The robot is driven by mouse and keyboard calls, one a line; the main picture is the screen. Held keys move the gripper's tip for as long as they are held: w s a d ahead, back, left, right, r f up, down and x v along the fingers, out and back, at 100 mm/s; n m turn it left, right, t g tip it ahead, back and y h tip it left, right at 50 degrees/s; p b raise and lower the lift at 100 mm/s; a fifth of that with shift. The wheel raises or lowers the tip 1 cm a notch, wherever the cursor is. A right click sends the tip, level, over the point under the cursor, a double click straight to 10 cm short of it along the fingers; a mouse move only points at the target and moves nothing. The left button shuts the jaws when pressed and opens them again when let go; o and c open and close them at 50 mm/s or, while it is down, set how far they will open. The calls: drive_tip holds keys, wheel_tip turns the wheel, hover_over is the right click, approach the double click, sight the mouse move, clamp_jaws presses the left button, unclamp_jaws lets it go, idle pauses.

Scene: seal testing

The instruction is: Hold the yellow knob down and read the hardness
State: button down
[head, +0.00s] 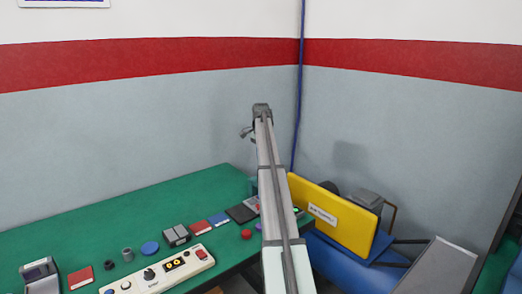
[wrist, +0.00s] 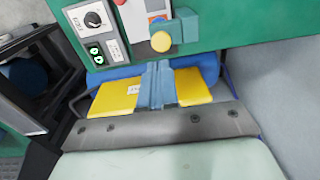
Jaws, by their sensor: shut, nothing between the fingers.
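In the wrist view a round yellow knob (wrist: 161,41) sits at the front of a pale instrument (wrist: 136,22) near the edge of the green bench. Beside it on the left is a grey panel (wrist: 92,22) with a black dial and a small green-lit display (wrist: 96,53); its digits are too small to read surely. My gripper (wrist: 158,66) is shut and empty, its fingertips just below the knob in the picture. I cannot tell whether they touch it. In the head view my arm hides the knob and my gripper.
A yellow board (head: 340,215) leans beside the bench at right, and shows behind my fingers in the wrist view. The green bench (head: 120,215) holds a long white control box (head: 150,274), a blue disc (head: 150,248), a red button (head: 246,234) and several small blocks.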

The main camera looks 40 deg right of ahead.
wheel_tip(320, 180, down, 8)
drive_tip(key=shift+w+d+f, duration=0.15)
drive_tip(key=shift+f, duration=0.05)
idle(0.3)
drive_tip(key=shift+f, duration=1.2)
drive_tip(key=shift+s+a, duration=0.2)
drive_tip(key=shift+s, duration=0.15)
idle(0.7)
idle(0.5)
wheel_tip(320, 180, up, 15)
drive_tip(key=shift+r, duration=0.2)
idle(0.4)
drive_tip(key=shift+w, duration=0.1)
idle(0.4)
